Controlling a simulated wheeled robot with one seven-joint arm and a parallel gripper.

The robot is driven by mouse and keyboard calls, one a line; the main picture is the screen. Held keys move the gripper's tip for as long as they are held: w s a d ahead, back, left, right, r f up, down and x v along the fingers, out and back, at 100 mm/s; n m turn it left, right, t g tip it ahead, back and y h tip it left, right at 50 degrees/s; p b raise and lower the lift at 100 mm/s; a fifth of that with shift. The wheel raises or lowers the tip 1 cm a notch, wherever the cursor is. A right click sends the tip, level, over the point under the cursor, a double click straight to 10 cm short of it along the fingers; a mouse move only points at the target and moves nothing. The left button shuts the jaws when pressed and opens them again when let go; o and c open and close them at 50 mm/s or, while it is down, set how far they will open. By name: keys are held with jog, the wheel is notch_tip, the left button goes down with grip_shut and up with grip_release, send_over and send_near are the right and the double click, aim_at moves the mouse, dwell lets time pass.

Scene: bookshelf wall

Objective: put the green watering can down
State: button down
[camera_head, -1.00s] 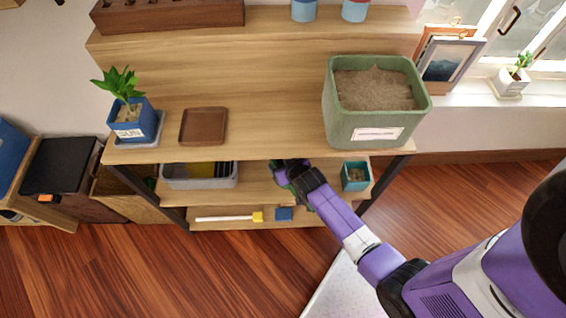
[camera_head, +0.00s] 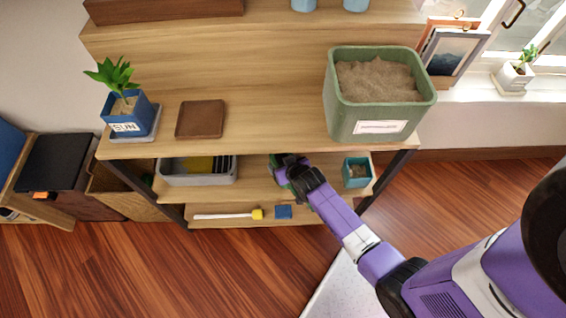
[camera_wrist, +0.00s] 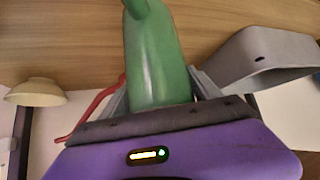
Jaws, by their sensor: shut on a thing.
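The green watering can (camera_wrist: 160,65) fills the middle of the wrist view, between my gripper's two fingers. My gripper (camera_wrist: 160,92) is shut on it. In the head view my gripper (camera_head: 280,165) reaches in under the front edge of the tabletop, above the middle shelf (camera_head: 258,184). The can is almost wholly hidden there by the tabletop and my arm. I cannot tell whether the can touches the shelf.
A grey bin (camera_head: 198,178) stands on the shelf to the left, and a teal pot (camera_head: 356,172) to the right. The tabletop (camera_head: 265,110) hangs above. A yellow-ended stick (camera_head: 228,215) and blue block (camera_head: 283,212) lie on the lowest shelf.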

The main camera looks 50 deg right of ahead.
jog(key=shift+w+f+b, duration=0.1)
jog(key=shift+f+b, duration=0.25)
jog(key=shift+c, duration=0.2)
grip_release()
jog(key=shift+f, duration=0.15)
jog(key=shift+p+v, duration=0.65)
jog(key=shift+v, duration=3.4)
jog(key=s+a+r+n+t+y, duration=0.2)
jog(key=s+a+r+n+t, duration=0.15)
jog(key=s+a+r, duration=0.9)
jog(key=s+a+r+n+t+y, duration=0.1)
jog(key=s+r, duration=0.3)
jog(key=r, duration=0.5)
jog(key=s+a+r+n+t+y, duration=0.1)
jog(key=s+a+r+t, duration=0.1)
jog(key=r, duration=0.7)
jog(key=shift+s+a, duration=0.85)
jog(key=shift+a, duration=0.3)
